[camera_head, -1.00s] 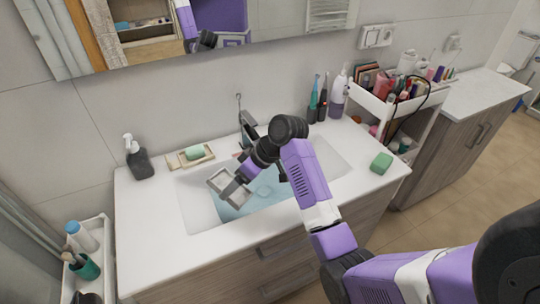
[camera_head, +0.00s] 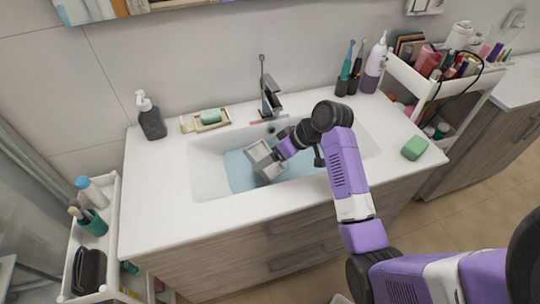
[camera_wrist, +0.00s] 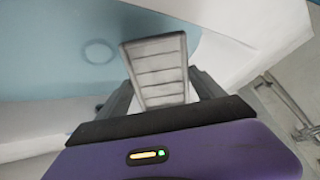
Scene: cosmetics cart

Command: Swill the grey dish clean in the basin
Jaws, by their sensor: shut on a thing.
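The grey dish (camera_head: 265,161) is tilted in the basin, at or just above the blue water (camera_head: 238,172). In the wrist view the grey dish (camera_wrist: 158,68) stands between the two fingers, showing a ribbed face. My gripper (camera_head: 281,152) is shut on the dish's edge and reaches into the basin (camera_head: 207,171) from the right. My gripper also shows in the wrist view (camera_wrist: 160,88). I cannot tell how much of the dish is under water. The tap (camera_head: 269,101) stands behind the basin.
A soap dispenser (camera_head: 151,120) and a beige tray with green soap (camera_head: 211,117) stand behind the basin. A green block (camera_head: 414,148) lies on the right of the counter. Toothbrushes and a bottle (camera_head: 374,68) stand at the back right. White carts flank the counter.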

